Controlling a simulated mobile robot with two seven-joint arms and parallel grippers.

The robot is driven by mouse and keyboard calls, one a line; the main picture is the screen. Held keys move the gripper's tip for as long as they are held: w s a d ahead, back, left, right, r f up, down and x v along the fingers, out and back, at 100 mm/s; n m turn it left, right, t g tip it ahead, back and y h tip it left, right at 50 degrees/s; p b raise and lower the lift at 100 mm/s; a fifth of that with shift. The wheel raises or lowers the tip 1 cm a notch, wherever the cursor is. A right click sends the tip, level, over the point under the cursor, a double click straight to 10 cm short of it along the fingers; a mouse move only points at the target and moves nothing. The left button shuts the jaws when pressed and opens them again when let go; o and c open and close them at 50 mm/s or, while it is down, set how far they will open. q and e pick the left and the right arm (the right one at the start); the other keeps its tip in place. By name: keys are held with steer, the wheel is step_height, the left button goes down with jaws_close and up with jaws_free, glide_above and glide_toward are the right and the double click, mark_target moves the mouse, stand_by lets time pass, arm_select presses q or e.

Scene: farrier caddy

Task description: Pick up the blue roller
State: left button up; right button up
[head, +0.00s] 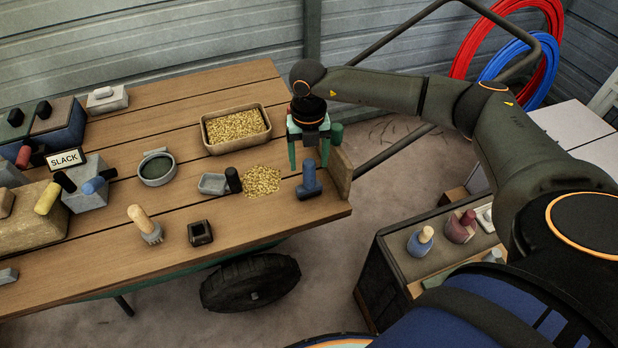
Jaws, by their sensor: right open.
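A blue piece (309,182), which looks like the blue roller, stands on the wooden table near its right end. It has an upright stem on a wider, low base. Whether the fingertips touch the stem is hard to tell. Another small blue cylinder (94,185) lies on a grey block at the left. My left gripper is not in view.
A tray of grain (262,112) and a loose grain pile (262,181) are left of the gripper. A lower cabinet (392,254) holds bottles at the right.

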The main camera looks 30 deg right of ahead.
mark_target(309, 171)
step_height(309, 171, down, 5)
steer(key=shift+r, duration=0.1)
jaws_close()
stand_by(0.7)
steer(key=shift+r, duration=0.1)
